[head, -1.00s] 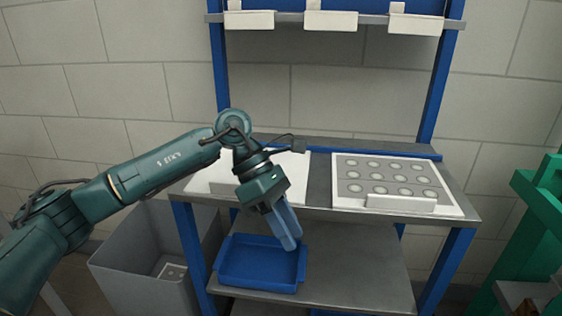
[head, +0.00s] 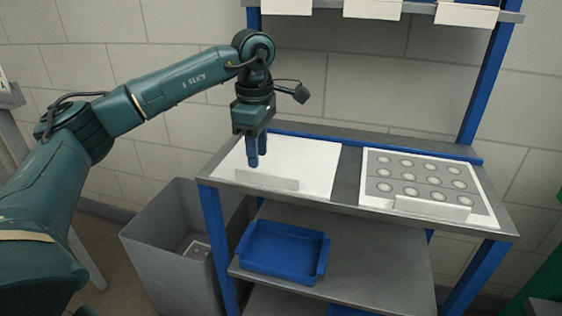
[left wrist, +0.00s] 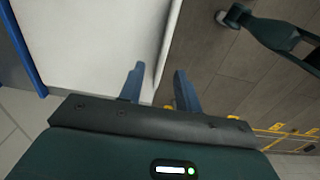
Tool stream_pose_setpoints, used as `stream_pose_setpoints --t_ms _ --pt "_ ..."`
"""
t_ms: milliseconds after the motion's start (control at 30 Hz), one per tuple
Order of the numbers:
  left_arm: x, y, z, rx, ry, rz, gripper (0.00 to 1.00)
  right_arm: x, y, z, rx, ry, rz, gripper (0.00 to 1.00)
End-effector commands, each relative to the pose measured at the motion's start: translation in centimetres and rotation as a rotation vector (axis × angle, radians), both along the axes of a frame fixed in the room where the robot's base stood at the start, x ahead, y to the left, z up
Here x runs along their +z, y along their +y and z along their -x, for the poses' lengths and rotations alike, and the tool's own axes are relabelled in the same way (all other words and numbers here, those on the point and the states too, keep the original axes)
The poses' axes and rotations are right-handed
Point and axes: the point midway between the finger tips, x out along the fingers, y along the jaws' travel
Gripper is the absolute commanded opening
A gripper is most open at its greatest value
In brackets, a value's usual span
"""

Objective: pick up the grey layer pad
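A grey pad (head: 423,181) marked with several pale round spots lies flat on the white board at the right of the workbench top; I take it for the layer pad. A white label plate (head: 432,208) stands at its front edge. My left gripper (head: 253,163) points down over the white board (head: 313,165) on the left half of the bench, well to the left of the pad. In the left wrist view its fingers (left wrist: 159,82) are apart with nothing held between them. The pad cannot be made out there. My right gripper is not in view.
A blue tray (head: 283,251) sits on the lower shelf (head: 375,262). A grey bin (head: 165,240) stands left of the bench, with a small spotted piece (head: 196,250) inside. Blue posts frame the bench. An upper shelf (head: 395,8) with white labels hangs above.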

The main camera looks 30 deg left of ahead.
Motion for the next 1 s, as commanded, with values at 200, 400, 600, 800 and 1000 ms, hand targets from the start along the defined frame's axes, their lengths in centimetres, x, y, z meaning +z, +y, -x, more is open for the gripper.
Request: stream_pose_setpoints --t_ms 200,400,600,800,1000 --pt "-2.2 -0.5 0.2 -0.002 0.003 0.000 0.34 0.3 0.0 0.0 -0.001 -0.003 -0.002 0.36" --pt "-4.9 -0.7 0.2 0.000 0.002 0.000 0.34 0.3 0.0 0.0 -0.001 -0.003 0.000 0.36" --pt "-5.5 -0.7 0.2 0.000 0.000 0.001 0.34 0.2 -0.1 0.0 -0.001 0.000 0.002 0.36" --pt "-5.4 -0.8 0.2 0.000 0.000 0.001 0.26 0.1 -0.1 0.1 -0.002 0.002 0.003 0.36" --pt "-5.4 -0.8 0.2 -0.001 0.000 0.001 0.10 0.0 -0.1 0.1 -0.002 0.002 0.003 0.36"
